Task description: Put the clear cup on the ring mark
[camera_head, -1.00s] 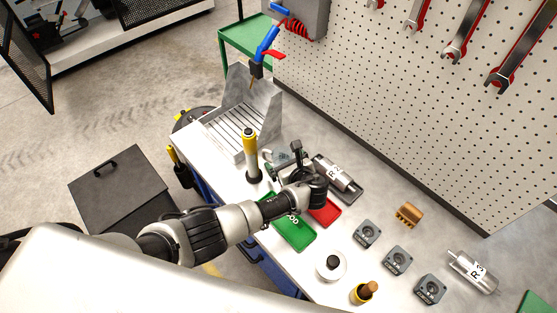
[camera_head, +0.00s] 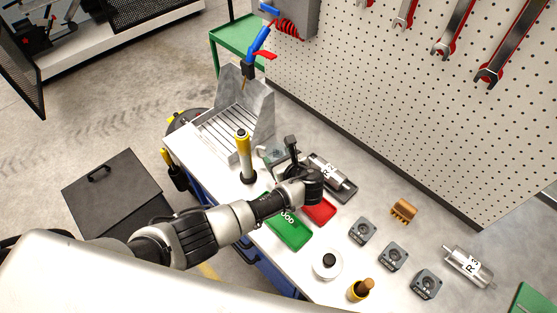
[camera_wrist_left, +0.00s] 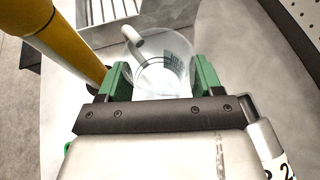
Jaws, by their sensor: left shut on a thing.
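The clear cup (camera_wrist_left: 172,52) is see-through, with some dark print on its side. It stands between the two green fingers of my left gripper (camera_wrist_left: 163,80) in the left wrist view, and the fingers are shut on it. In the head view the cup (camera_head: 273,153) shows faintly beyond my left wrist, beside the yellow post, partly hidden by the gripper (camera_head: 272,162). A curved dark line shows through the cup; I cannot tell whether it is the cup's base or the ring mark. The ring mark is not clearly seen elsewhere. My right gripper is out of view.
The yellow post (camera_head: 244,157) stands close left of the gripper. A slatted metal tray (camera_head: 228,130) lies behind it. A metal cylinder (camera_head: 328,171), red tray (camera_head: 319,211) and green tray (camera_head: 289,232) are near my wrist. The pegboard (camera_head: 400,110) bounds the bench.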

